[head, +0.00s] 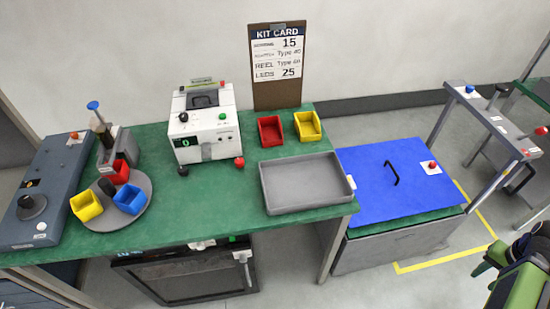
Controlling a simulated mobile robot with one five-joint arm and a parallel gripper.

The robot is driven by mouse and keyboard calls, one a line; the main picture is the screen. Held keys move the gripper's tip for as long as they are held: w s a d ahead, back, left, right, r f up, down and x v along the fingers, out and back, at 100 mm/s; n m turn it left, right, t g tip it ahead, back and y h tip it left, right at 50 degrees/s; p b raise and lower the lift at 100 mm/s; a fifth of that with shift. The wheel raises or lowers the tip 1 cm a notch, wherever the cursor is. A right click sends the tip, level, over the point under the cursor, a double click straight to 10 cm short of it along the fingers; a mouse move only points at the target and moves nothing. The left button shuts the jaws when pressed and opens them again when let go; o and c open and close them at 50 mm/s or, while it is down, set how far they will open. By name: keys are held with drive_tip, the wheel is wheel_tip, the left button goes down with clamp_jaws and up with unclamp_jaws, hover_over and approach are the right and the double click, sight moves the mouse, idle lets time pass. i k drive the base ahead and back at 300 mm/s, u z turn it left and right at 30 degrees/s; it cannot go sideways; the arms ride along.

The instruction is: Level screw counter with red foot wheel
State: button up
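The screw counter (203,122) is a white box on the green bench, with a dark display reading a green 0 and a black handle on top. Its red foot wheel (239,162) is at the front right bottom corner. A black foot (183,170) is at the front left corner. Whether the counter is tilted is too fine to tell. My gripper (497,272) seems to be the green and black part at the lower right edge, partly cut off. It is far from the counter, and its fingers cannot be made out.
Red (271,131) and yellow (307,126) bins and a grey tray (306,208) stand right of the counter. A turntable (108,215) with small bins is at left. A blue-topped unit (375,180) stands right of the bench. Bench in front of the counter is clear.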

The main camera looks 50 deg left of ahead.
sight(239, 163)
drive_tip(key=z, duration=0.05)
drive_tip(key=k, duration=1.8)
drive_tip(key=u, duration=2.7)
drive_tip(key=i, duration=1)
drive_tip(key=z, duration=0.15)
